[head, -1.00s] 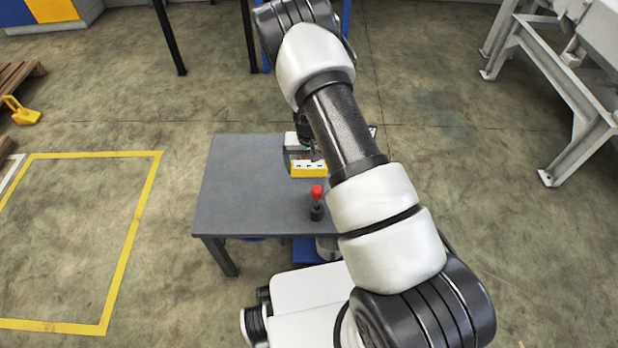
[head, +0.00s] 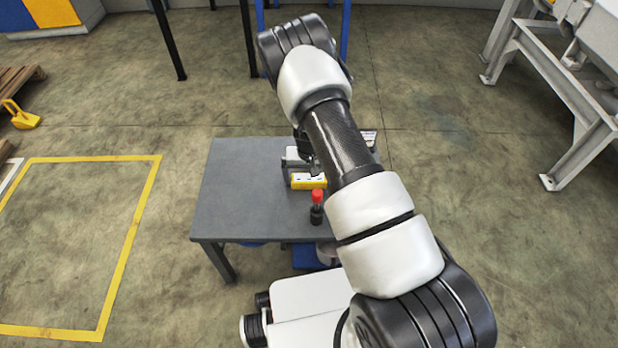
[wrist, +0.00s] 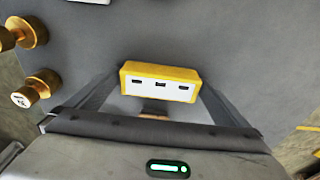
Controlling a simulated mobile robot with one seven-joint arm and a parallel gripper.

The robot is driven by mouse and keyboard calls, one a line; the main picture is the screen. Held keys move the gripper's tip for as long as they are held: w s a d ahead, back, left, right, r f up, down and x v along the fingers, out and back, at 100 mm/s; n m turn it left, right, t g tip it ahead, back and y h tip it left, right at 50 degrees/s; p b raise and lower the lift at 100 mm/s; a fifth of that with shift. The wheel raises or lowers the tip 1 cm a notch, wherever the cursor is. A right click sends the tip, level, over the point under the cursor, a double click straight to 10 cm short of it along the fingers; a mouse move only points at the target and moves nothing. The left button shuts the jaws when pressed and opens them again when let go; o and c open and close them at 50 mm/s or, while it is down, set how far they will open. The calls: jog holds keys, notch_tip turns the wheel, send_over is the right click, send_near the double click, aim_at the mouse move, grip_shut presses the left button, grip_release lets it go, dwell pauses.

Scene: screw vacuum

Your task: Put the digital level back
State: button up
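The digital level, a yellow block with a white face and dark slots, shows in the head view (head: 308,181) over the grey table. In the wrist view the level (wrist: 160,80) lies between the two finger tips. My gripper (wrist: 160,88) has one finger at each end of it and appears shut on it. In the head view my gripper (head: 305,168) is partly hidden by my arm. I cannot tell the gap between the level and the table.
The grey table (head: 240,190) is clear on its left side. A red-topped black tool (head: 316,206) stands near its front edge, close to the level. My arm hides the table's right side.

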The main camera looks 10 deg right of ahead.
notch_tip(320, 180, up, 12)
jog(key=s+r+p, duration=0.1)
jog(key=p, duration=0.2)
notch_tip(320, 180, up, 14)
jog(key=t+y, duration=0.1)
send_over(309, 181)
jog(key=s+a, duration=0.1)
jog(key=a, duration=0.1)
jog(key=s+r, duration=0.6)
jog(key=r, duration=0.7)
jog(key=s+d+r+n+t, duration=0.1)
jog(key=s+r, duration=0.5)
jog(key=s, duration=0.4)
jog(key=s+d+r+n+t, duration=0.1)
jog(key=s+r+t, duration=0.1)
jog(key=s+r, duration=0.4)
jog(key=s, duration=0.4)
jog(key=shift+s+d+h, duration=0.15)
jog(key=shift+s+h, duration=0.2)
jog(key=shift+h, duration=0.05)
notch_tip(309, 181, up, 24)
jog(key=p, duration=2.4)
jog(key=shift+r+p, duration=0.2)
jog(key=shift+p, duration=0.2)
